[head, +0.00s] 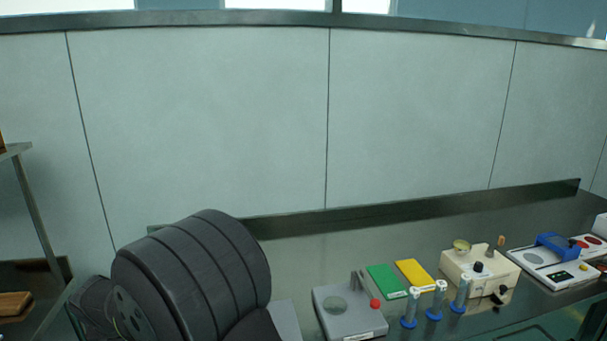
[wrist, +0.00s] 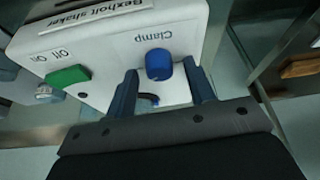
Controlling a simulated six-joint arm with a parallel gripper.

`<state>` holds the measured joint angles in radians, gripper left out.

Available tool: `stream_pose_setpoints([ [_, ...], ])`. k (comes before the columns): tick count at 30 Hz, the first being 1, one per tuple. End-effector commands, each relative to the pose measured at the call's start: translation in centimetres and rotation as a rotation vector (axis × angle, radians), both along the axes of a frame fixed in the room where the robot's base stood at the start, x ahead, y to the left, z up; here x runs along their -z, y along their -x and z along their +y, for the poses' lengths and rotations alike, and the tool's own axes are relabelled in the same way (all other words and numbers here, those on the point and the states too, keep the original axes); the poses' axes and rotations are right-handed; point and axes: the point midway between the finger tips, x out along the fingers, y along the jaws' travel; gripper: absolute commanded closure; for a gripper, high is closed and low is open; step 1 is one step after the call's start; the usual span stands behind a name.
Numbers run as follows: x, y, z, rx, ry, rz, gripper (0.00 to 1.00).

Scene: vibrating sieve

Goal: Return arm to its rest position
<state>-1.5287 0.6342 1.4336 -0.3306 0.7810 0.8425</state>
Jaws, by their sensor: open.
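In the wrist view, my gripper (wrist: 160,69) is open, with its two dark blue fingers spread. A blue round knob (wrist: 158,64) lies between the fingertips in the picture, under the upside-down word "Clamp". I cannot tell whether the fingers touch it. The knob is on a white shaker box (wrist: 120,55) labelled "Rexholt shaker", which also carries a green switch (wrist: 68,76) marked ON and OFF. My gripper does not show in the head view. There, a dark, thick part of my arm (head: 200,275) fills the lower left and hides that part of the bench.
The metal bench (head: 330,250) holds a grey device (head: 350,318) with a red knob, green (head: 384,280) and yellow (head: 413,273) pads, blue-footed cylinders (head: 436,300), a cream device (head: 480,272) and a blue-and-white device (head: 550,262). A shelf (head: 28,200) stands left. The bench's back strip is clear.

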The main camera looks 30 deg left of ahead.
Motion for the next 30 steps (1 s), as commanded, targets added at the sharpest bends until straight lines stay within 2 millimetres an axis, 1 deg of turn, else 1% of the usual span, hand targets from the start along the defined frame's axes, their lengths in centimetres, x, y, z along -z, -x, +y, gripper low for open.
stream_pose_setpoints([
  [3, 0.0, -0.05, -0.04, -0.051, 0.001, 0.0, 0.51],
  [9, -0.03, -0.05, -0.02, -0.099, -0.001, 0.0, 0.51],
  [18, -0.03, -0.05, -0.02, -0.105, 0.0, 0.0, 0.51],
  [20, -0.03, -0.05, -0.02, -0.105, 0.0, 0.0, 0.41],
  [21, -0.02, -0.05, -0.02, -0.105, 0.0, 0.0, 0.33],
  [26, -0.01, -0.04, -0.03, -0.104, 0.0, 0.0, 0.02],
  [27, -0.02, -0.05, -0.02, -0.104, 0.0, 0.0, 0.0],
  [30, -0.18, -0.01, -0.06, -0.097, 0.001, 0.0, 0.0],
])
